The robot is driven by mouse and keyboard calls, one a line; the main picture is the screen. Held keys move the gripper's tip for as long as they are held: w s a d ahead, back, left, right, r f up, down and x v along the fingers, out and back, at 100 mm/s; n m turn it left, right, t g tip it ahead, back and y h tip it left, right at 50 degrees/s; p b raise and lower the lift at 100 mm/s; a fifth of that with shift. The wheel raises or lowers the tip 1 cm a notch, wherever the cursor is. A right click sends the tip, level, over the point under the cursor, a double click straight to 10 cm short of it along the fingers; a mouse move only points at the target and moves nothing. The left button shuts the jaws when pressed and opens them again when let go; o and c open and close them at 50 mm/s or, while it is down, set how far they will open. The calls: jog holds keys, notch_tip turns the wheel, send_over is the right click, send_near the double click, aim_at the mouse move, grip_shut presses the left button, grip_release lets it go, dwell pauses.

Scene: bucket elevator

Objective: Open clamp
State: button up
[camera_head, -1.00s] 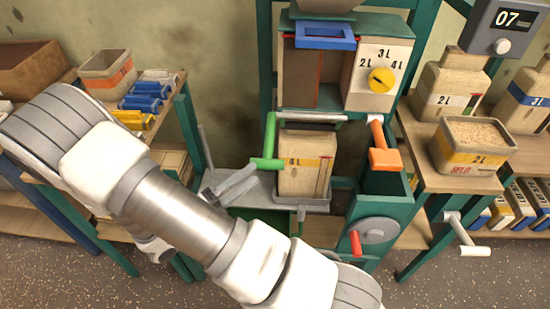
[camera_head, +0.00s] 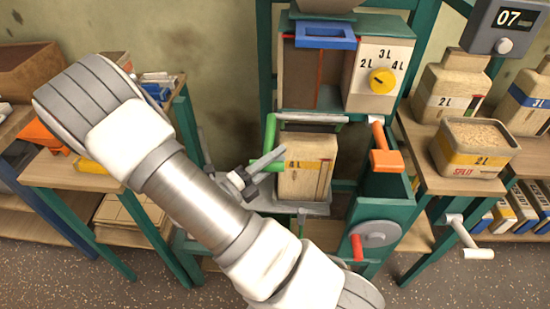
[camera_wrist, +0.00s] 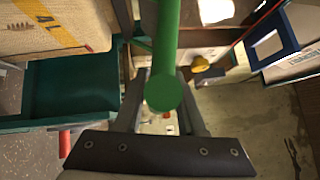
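The clamp has a green handle (camera_head: 270,132) at the left of a grey crossbar (camera_head: 310,118), above the 4L bag (camera_head: 306,165) on its tray. My gripper (camera_head: 272,162) is at the handle's lower part, left of the bag, and partly hides it. The two fingers look apart. In the wrist view, the green handle (camera_wrist: 164,50) points at the camera, its round end lying between the fingers of my gripper (camera_wrist: 162,75). I cannot see a firm grip on it. The 4L bag (camera_wrist: 30,28) shows at the upper left there.
An orange handle (camera_head: 382,150) hangs right of the bag. A grey wheel with a red crank (camera_head: 376,233) is below it. A dial box with a yellow knob (camera_head: 382,80) and a blue frame (camera_head: 325,35) are above. Side tables stand left and right.

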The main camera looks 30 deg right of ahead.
grip_shut()
dwell(1.1)
